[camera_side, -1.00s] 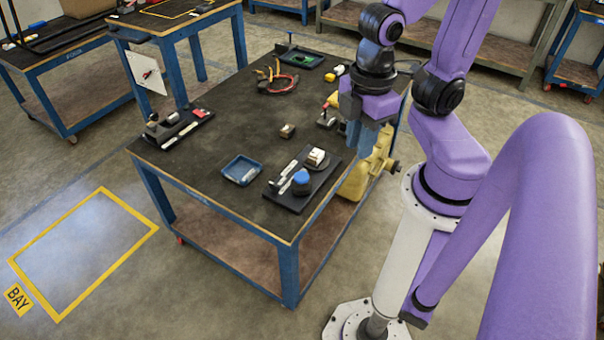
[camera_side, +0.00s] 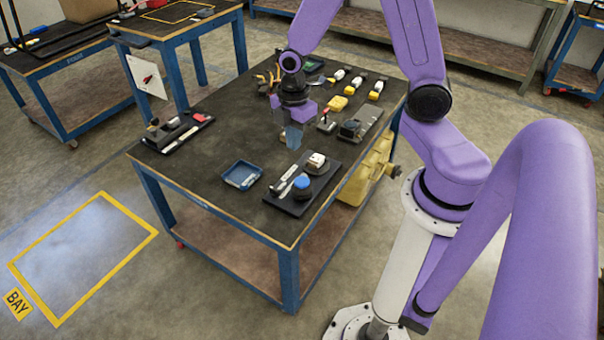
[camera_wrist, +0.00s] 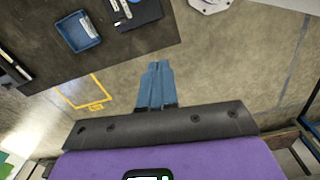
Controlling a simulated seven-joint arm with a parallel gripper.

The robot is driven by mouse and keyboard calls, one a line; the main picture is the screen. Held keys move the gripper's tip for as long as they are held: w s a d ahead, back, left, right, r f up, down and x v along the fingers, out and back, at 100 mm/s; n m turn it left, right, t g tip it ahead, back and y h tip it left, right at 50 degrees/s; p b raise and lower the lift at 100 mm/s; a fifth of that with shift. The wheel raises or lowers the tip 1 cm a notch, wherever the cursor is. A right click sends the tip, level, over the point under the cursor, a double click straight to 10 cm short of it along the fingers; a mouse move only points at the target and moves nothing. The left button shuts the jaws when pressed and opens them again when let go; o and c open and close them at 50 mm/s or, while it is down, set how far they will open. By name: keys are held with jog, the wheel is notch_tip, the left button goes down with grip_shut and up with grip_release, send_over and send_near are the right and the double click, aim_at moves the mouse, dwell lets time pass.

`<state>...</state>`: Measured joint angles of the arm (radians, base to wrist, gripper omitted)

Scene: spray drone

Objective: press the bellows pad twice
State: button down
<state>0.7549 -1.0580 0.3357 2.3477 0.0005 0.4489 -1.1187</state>
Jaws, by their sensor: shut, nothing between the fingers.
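My gripper (camera_side: 293,138) is shut and empty, its blue-grey fingers pointing down over the middle of the black table top. Its closed fingers (camera_wrist: 155,85) also show in the wrist view. A black board (camera_side: 288,205) near the table's front corner carries a round dark piece with a blue top (camera_side: 301,182), a dark piece with a white block on it (camera_side: 317,162) and light strips. A dark, squat pad-like piece (camera_side: 350,129) sits on a grey plate to the right of my gripper. I cannot tell for certain which piece is the bellows pad.
A blue tray (camera_side: 242,174) lies left of the black board; it shows in the wrist view (camera_wrist: 77,31). Another board (camera_side: 177,133) with small parts lies at the left edge. Yellow-and-white pieces (camera_side: 376,90) and a red-topped switch (camera_side: 326,119) stand behind. A yellow tank (camera_side: 365,175) hangs beside the table.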

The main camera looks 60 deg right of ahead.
jog(key=n, duration=0.2)
send_over(301, 181)
notch_tip(301, 181, down, 7)
jog(key=shift+d, duration=0.15)
jog(key=shift+s, duration=0.1)
notch_tip(301, 181, down, 14)
dwell(0.6)
jog(key=shift+f, duration=1.05)
jog(key=shift+r, duration=0.45)
notch_tip(301, 181, up, 14)
jog(key=shift+f, duration=0.25)
dwell(0.8)
